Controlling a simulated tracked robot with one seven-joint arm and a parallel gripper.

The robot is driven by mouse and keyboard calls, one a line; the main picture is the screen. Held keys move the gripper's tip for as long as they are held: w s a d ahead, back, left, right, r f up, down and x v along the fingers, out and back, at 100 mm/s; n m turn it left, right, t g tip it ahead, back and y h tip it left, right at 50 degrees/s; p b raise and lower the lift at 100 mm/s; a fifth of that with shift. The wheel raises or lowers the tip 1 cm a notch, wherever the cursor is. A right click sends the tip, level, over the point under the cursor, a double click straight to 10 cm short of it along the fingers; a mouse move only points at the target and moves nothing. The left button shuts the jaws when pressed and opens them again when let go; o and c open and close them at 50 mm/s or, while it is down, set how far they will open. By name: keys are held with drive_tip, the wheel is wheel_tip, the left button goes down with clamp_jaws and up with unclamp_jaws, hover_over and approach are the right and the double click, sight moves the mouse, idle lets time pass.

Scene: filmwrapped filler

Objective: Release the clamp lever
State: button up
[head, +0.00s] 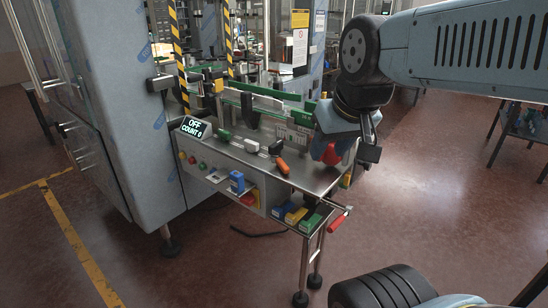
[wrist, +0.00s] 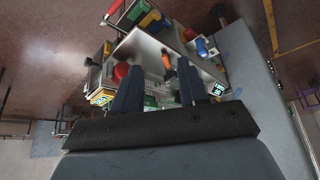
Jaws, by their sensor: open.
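My gripper (wrist: 158,76) is open and empty, its two dark blue fingers spread above the machine's bench. In the head view my gripper (head: 341,146) hangs over the right end of the steel bench top. An orange-handled lever (head: 283,166) lies on the bench top, left of my gripper; in the wrist view the orange handle (wrist: 167,62) shows between and beyond the fingers. A red round part (wrist: 121,70) shows at the left finger; red (head: 331,155) also shows at my gripper in the head view. I cannot tell for certain which part is the clamp lever.
A display (head: 194,127) reads OFF, COUNT 0. A red-handled crank (head: 339,221) sticks out at the bench's front right corner. Blue, yellow and green bins (head: 290,214) hang below the front edge. Green rails (head: 262,90) run behind.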

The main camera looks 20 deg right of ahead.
drive_tip(key=shift+o, duration=0.6)
drive_tip(key=n+g, duration=0.1)
drive_tip(key=g, duration=0.5)
hover_over(284, 165)
wheel_tip(284, 165, down, 7)
wheel_tip(284, 165, down, 14)
drive_tip(key=shift+r, duration=0.15)
clamp_jaws()
